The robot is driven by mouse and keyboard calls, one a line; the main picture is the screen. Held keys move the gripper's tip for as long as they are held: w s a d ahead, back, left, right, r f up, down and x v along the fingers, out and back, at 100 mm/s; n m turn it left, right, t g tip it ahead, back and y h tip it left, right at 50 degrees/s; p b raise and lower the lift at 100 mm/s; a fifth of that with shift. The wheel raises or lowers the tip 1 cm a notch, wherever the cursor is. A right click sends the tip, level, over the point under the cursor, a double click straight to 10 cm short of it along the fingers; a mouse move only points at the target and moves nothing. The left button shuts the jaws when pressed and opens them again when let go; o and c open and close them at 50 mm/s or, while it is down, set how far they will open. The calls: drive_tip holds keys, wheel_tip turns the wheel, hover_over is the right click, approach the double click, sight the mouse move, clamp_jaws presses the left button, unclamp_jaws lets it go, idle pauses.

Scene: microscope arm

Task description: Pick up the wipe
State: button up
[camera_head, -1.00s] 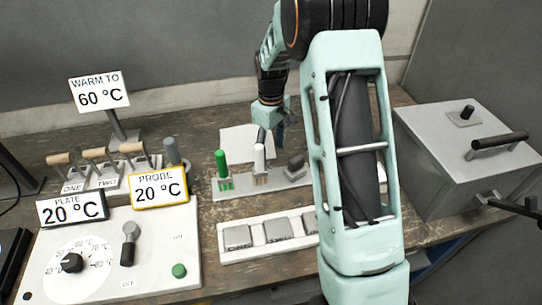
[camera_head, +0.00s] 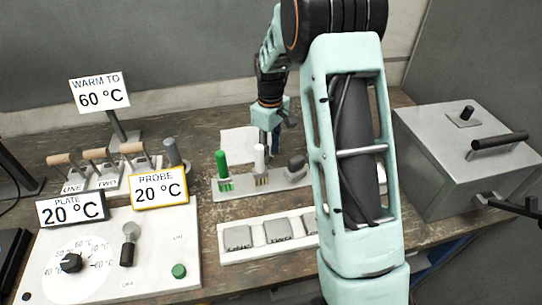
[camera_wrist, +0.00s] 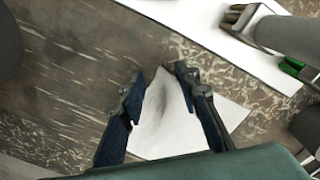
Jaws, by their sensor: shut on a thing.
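The wipe (camera_head: 238,139) is a white sheet behind the rack of brushes, partly hidden by my gripper (camera_head: 270,135). In the wrist view the wipe (camera_wrist: 165,118) is bunched up into a ridge between the two fingers of my gripper (camera_wrist: 160,85). The fingers are shut on that ridge. The rest of the sheet spreads out flat to the right and below. I cannot tell whether it is clear of the bench.
A white rack (camera_head: 262,183) with a green brush (camera_head: 221,165) and a white brush (camera_head: 259,158) stands just in front of the wipe. A control panel (camera_head: 110,255) lies at left, and a grey metal box (camera_head: 450,150) at right. Bare bench (camera_head: 205,125) shows left of the wipe.

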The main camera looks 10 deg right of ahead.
drive_tip(key=shift+d+f, duration=0.25)
drive_tip(key=shift+f, duration=0.05)
clamp_jaws()
drive_tip(key=shift+r, duration=0.15)
wheel_tip(320, 180, up, 12)
drive_tip(key=p, duration=0.8)
drive_tip(key=shift+w+a, duration=0.1)
wheel_tip(320, 180, up, 9)
drive_tip(key=p, duration=0.2)
drive_tip(key=shift+p, duration=0.35)
